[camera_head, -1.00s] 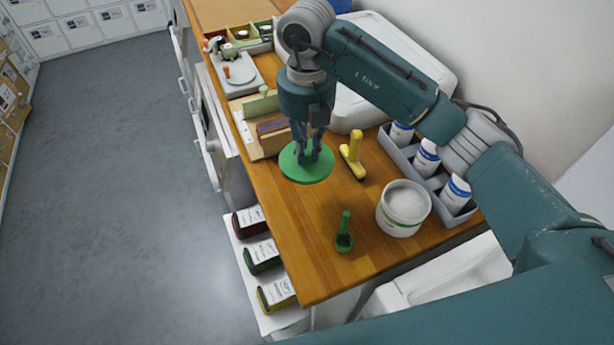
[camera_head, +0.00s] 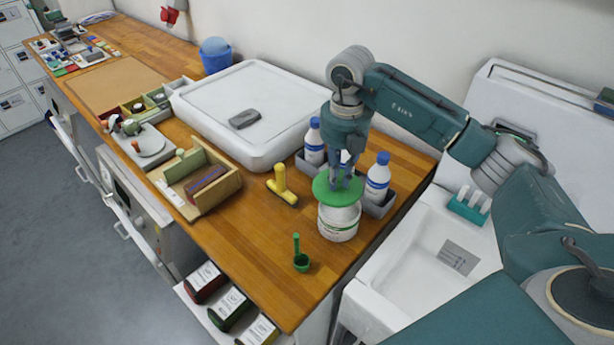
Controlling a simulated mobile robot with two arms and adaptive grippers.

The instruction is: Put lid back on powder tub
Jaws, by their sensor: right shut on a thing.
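The white powder tub (camera_head: 338,222) stands upright on the wooden worktop, in front of the grey bottle tray. My right gripper (camera_head: 341,184) points down and is shut on the green lid (camera_head: 327,193). The lid is over the top of the tub, and its left edge sticks out past the tub's rim. The tub's opening is hidden by the lid. I cannot tell whether the lid touches the rim. My left gripper is not in view.
A sink (camera_head: 420,250) is at the right. The front worktop is mostly clear.

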